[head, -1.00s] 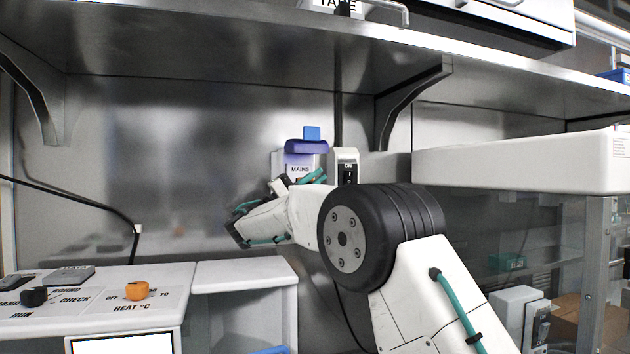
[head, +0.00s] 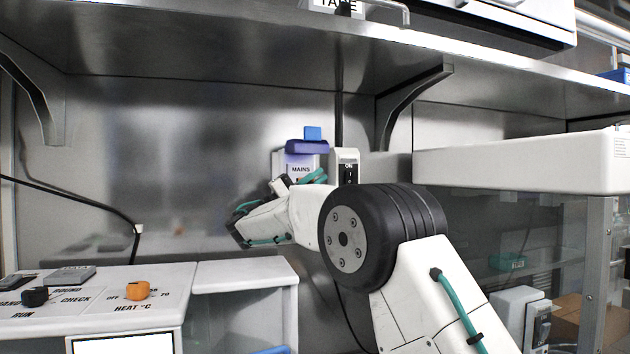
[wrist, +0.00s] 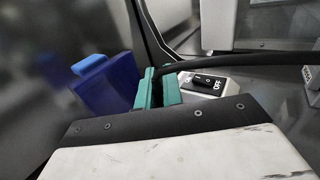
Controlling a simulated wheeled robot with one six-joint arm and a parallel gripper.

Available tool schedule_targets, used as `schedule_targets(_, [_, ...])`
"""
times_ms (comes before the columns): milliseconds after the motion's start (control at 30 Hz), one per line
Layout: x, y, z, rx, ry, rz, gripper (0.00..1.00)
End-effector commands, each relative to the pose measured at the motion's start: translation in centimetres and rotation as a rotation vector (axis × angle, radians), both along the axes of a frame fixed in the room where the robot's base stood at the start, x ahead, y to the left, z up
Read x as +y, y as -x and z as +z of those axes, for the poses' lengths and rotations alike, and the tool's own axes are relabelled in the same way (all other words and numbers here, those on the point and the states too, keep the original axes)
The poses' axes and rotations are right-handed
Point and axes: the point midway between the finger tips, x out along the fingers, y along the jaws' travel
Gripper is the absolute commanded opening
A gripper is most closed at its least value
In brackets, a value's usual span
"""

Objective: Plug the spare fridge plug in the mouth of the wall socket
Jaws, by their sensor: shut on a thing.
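My gripper (wrist: 158,88) has teal fingers, shut on a dark piece at the end of a black cable (wrist: 245,60); I take this to be the spare fridge plug, mostly hidden between the fingers. In the head view my gripper (head: 314,178) is in front of a pale wall box (head: 300,168) labelled MAINS, with a blue-violet cover (head: 307,147) and a small blue block (head: 312,132) on top. The cover is left of the fingers in the wrist view (wrist: 108,88). The socket's mouth is hidden, and I cannot tell whether the plug touches it.
A white switch box (head: 344,163) stands just right of the MAINS box, close to the fingers. A metal shelf (head: 230,50) with a bracket (head: 408,100) hangs above. A white bench with an orange knob (head: 138,290) is at lower left.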

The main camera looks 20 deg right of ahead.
Motion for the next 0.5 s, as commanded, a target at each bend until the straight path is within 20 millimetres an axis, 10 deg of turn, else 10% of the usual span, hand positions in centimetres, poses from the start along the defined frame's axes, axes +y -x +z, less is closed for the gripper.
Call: schedule_targets(500, [0.01, -0.83, -0.01, 0.0, 0.0, 0.0, 0.0])
